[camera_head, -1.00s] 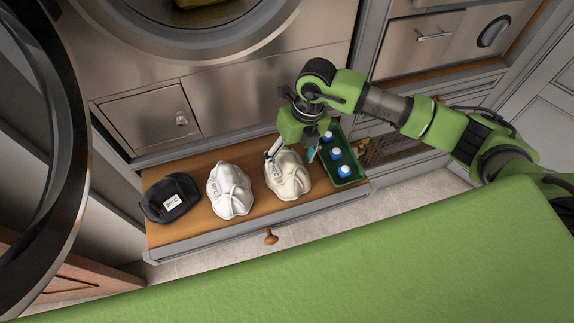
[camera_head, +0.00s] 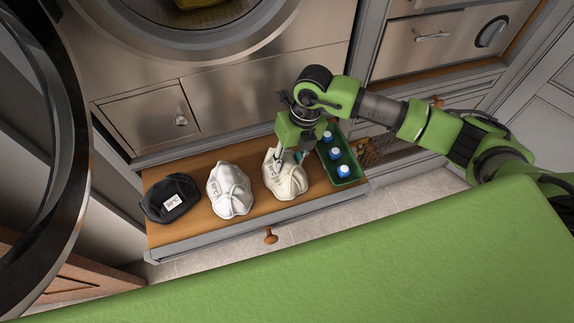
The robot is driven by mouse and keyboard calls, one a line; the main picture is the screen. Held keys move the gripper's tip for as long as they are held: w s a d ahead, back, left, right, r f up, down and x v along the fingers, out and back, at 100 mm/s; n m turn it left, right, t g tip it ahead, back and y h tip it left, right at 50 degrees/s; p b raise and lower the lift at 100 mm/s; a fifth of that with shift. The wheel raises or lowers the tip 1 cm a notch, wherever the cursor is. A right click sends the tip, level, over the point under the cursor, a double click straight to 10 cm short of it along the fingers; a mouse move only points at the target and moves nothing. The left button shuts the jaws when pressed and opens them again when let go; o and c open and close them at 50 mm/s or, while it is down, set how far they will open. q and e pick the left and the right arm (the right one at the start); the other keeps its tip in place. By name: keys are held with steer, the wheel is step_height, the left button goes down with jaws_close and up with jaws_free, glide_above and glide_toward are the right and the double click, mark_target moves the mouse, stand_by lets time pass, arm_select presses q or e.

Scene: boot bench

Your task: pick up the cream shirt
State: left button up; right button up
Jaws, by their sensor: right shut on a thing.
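My right gripper (camera_head: 287,159) comes down from above and is shut on the upper part of the cream shirt. The shirt still appears to rest on the wood, its top pinched up between the fingers. The fingertips are partly hidden by the cloth. My left gripper is not in view.
A white shirt (camera_head: 230,190) and a black bundle (camera_head: 172,198) lie to the left on the wooden top (camera_head: 205,224). A washing machine front (camera_head: 270,66) rises behind.

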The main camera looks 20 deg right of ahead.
steer(key=shift+s+f, duration=0.25)
steer(key=shift+s, duration=0.05)
